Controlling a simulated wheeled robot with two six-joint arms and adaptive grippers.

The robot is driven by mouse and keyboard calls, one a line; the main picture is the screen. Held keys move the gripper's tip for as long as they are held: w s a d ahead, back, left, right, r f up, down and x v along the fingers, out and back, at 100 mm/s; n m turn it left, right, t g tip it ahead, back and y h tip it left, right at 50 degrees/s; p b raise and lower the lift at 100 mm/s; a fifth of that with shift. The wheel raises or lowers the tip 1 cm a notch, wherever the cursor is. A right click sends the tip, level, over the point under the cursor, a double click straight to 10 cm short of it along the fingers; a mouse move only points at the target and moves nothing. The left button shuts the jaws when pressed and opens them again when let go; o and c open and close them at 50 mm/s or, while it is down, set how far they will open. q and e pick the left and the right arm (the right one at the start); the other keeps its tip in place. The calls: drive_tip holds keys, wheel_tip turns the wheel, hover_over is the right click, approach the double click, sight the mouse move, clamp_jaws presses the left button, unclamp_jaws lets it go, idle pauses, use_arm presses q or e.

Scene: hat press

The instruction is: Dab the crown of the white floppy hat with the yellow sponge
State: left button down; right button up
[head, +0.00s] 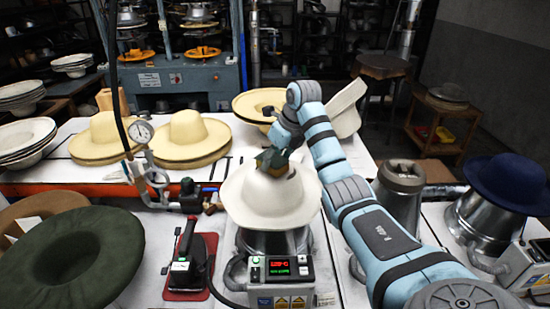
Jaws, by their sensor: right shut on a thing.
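The white floppy hat (263,204) sits on a metal block on the press unit in the middle of the head view, brim spread and drooping. My right gripper (275,163) is at the top of its crown, coming down from the upper right. It is shut on the yellow sponge, of which only a small dull yellow-brown edge (291,173) shows beside the fingers. The sponge is at the crown; whether it presses on it is hard to tell. The fingers hide part of the crown top. My left gripper is not in view.
A control box (281,273) stands in front of the hat, with an iron (190,255) on a red mat to its left. A dark green hat (66,262) lies front left, cream hats (190,135) behind. A navy hat (507,182) sits on a block at right.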

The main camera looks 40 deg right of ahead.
drive_tip(key=shift+s+f, duration=0.1)
drive_tip(key=shift+s, duration=0.05)
drive_tip(key=shift+f, duration=0.25)
drive_tip(key=shift+p, duration=0.45)
idle(1.4)
drive_tip(key=shift+a, duration=0.1)
idle(0.3)
drive_tip(key=shift+r, duration=3.5)
